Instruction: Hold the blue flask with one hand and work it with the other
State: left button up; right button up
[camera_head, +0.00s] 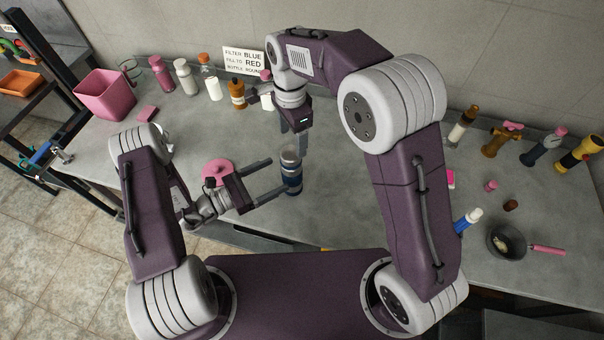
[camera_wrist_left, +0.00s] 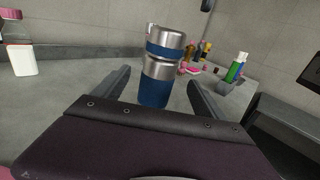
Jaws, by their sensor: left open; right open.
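The blue flask (camera_head: 292,180) stands upright on the grey counter, near its front edge. It has a blue body with steel bands and a steel top section with a blue band; it also shows in the left wrist view (camera_wrist_left: 155,88). My left gripper (camera_head: 278,175) is open, its fingers pointing at the flask from the left. In the left wrist view the flask stands between the two spread fingers, with gaps on both sides. My right gripper (camera_head: 294,143) is open and empty, pointing down just above and behind the flask's top.
A pink ring-shaped item (camera_head: 218,168) lies behind my left gripper. A pink bin (camera_head: 105,94), several bottles and a sign (camera_head: 244,61) stand along the back. At right are a dark pan (camera_head: 507,242), a blue-and-white bottle (camera_head: 468,220) and several upright items.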

aim_at(290, 152)
jog(key=shift+s+a, duration=0.15)
jog(key=shift+a, duration=0.8)
pick_arm(q)
notch_tip(290, 152, down, 8)
jog(key=shift+d+f, duration=0.1)
jog(key=shift+d, duration=0.05)
pick_arm(e)
jog(key=shift+d, duration=0.8)
pick_arm(q)
jog(key=x, duration=0.5)
jog(key=shift+w+d, duration=0.25)
jog(key=shift+d, duration=0.1)
pick_arm(e)
jog(key=shift+a, duration=0.3)
pick_arm(q)
jog(key=shift+w+d, duration=0.2)
jog(key=shift+d, duration=0.2)
pick_arm(e)
jog(key=shift+d, duration=0.15)
pick_arm(q)
jog(key=shift+a+r, duration=0.1)
jog(key=shift+r, duration=0.1)
jog(key=shift+c, duration=1.2)
grip_shut()
pick_arm(e)
jog(key=m, duration=0.4)
jog(key=shift+m, duration=0.3)
jog(key=shift+f, duration=4)
